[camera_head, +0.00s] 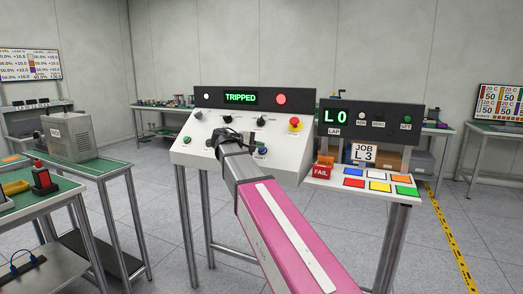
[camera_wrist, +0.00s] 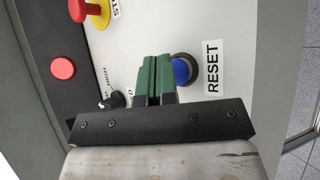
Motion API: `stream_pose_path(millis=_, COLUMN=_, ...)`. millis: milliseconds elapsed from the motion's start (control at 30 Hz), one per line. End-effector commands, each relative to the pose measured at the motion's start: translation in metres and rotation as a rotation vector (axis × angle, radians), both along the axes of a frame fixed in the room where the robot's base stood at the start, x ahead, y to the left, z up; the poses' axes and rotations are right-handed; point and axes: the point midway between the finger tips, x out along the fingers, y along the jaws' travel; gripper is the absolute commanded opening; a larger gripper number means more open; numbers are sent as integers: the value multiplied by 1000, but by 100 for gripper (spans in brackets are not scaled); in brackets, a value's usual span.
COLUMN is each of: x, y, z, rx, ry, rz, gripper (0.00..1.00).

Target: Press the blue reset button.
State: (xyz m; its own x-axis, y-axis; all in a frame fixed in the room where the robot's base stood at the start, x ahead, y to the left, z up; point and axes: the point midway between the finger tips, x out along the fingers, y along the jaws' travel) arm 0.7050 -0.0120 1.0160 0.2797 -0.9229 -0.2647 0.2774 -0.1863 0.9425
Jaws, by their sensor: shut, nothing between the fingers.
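The blue reset button (camera_wrist: 183,70) sits in a dark ring on the pale sloped panel, with a RESET label (camera_wrist: 213,67) on its right in the wrist view. In the head view the blue button (camera_head: 262,151) is small, just right of my gripper. My gripper (camera_wrist: 156,58) is shut and empty, its green fingers together just left of the button in the wrist view. I cannot tell whether the fingertips touch the panel. The control panel (camera_head: 198,146) has a green TRIPPED display (camera_head: 240,97) on top.
A red-and-yellow stop button (camera_head: 294,124), a red lamp (camera_head: 281,99) and several black knobs are on the same console. To the right stand a shelf with coloured squares (camera_head: 379,187) and a red FAIL box (camera_head: 322,171). A green-topped bench (camera_head: 92,167) is at left.

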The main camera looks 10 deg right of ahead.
Motion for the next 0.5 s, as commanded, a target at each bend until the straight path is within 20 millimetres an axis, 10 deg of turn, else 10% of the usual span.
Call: stream_pose_path(millis=500, x=2, y=-2, z=-3, rx=0, ry=0, rz=0, gripper=0)
